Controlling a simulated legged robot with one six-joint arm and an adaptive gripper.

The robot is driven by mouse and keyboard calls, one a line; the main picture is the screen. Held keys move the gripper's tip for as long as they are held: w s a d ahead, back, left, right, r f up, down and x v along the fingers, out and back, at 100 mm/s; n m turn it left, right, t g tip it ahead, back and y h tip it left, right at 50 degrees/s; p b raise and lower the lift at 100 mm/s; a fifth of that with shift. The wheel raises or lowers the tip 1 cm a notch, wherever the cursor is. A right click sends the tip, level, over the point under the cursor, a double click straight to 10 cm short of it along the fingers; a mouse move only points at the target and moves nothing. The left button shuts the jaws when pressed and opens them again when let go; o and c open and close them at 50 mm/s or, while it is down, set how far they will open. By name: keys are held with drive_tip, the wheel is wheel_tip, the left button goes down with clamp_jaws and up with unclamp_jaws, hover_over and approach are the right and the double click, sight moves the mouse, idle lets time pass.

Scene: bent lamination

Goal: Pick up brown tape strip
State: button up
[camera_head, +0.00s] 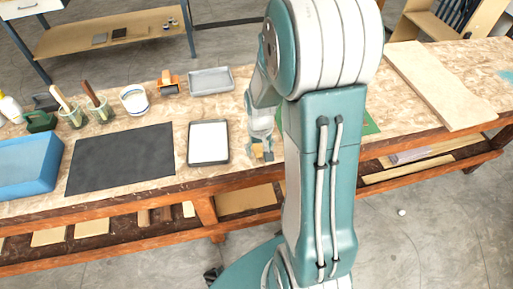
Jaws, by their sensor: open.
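My gripper (262,156) points down over the front part of the workbench, just right of a white sheet in a dark frame (208,142). It is open. A small tan-brown patch (257,149) shows at the fingers. I cannot tell whether it is the brown tape strip or whether the fingers touch it. My teal and white arm hides the bench behind and right of the gripper. No other clear brown strip shows.
On the workbench are a black mat (121,158), a blue tray (22,168), a grey tray (210,81), an orange tool (168,82), a white tub (134,98) and jars with brushes (97,103). A wooden board (440,84) lies right. A green mat (370,124) shows partly behind my arm.

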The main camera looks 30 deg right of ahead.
wheel_tip(320, 180, down, 2)
drive_tip(key=shift+d+f, duration=0.1)
drive_tip(key=shift+f, duration=0.05)
drive_tip(key=c, duration=0.8)
